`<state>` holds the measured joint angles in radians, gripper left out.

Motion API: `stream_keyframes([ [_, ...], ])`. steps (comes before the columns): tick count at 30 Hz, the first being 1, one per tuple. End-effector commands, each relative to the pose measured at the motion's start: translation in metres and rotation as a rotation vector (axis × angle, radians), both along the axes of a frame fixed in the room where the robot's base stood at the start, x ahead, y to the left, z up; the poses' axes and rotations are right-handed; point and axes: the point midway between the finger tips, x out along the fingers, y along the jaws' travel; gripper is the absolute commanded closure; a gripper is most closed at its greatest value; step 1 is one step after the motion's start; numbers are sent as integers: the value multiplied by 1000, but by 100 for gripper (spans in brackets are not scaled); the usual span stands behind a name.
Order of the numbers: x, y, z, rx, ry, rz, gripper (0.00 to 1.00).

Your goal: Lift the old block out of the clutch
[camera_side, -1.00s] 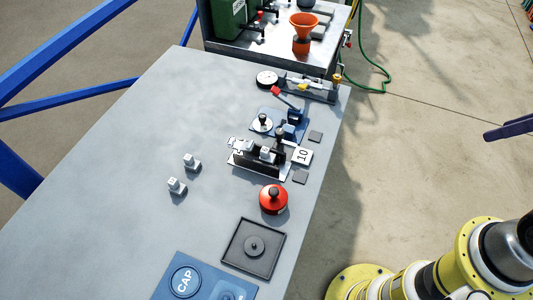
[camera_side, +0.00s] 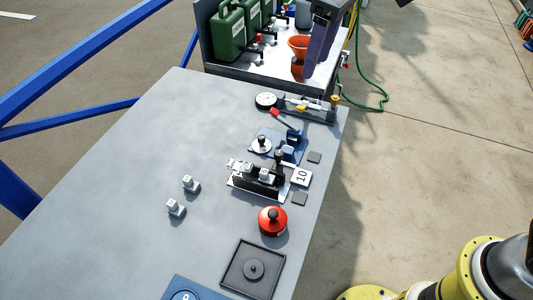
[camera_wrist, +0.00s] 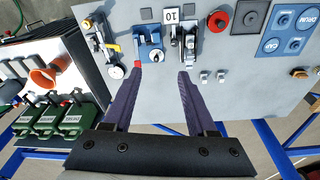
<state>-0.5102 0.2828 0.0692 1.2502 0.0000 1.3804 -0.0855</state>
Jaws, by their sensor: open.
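The clutch, a black slotted holder (camera_side: 256,182) on a white plate, stands near the right side of the grey table. Pale blocks (camera_side: 250,172) sit in it; I cannot tell which is the old one. In the wrist view the clutch (camera_wrist: 177,36) is above and right of the fingertips. Two loose pale blocks, one (camera_side: 190,184) behind the other (camera_side: 175,208), stand to the left of it. They also show in the wrist view (camera_wrist: 205,76). My gripper (camera_wrist: 160,72) has its purple fingers apart and nothing between them. In the side view it (camera_side: 312,68) hangs high near the orange funnel.
A blue fixture (camera_side: 275,146) with a red-tipped lever stands just behind the clutch. A "10" card (camera_side: 301,176) and a red round knobbed part (camera_side: 272,221) are close by. A dial gauge (camera_side: 266,100) is further back. The table's left half is mostly clear.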

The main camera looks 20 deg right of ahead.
Motion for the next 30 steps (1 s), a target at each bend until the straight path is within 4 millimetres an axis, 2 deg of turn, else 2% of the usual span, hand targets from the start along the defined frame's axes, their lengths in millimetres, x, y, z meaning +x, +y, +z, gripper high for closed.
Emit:
stream_keyframes([
  [1,5,26,-19,-16,28,41,43],
  [3,7,53,-40,-33,53,86,43],
  [6,5,82,-69,-57,88,135,43],
  [9,-4,98,-92,-83,123,169,43],
  [14,-11,107,-107,-92,134,192,43],
  [24,-11,106,-167,-93,135,190,43],
  [30,-10,106,-183,-91,132,189,43],
])
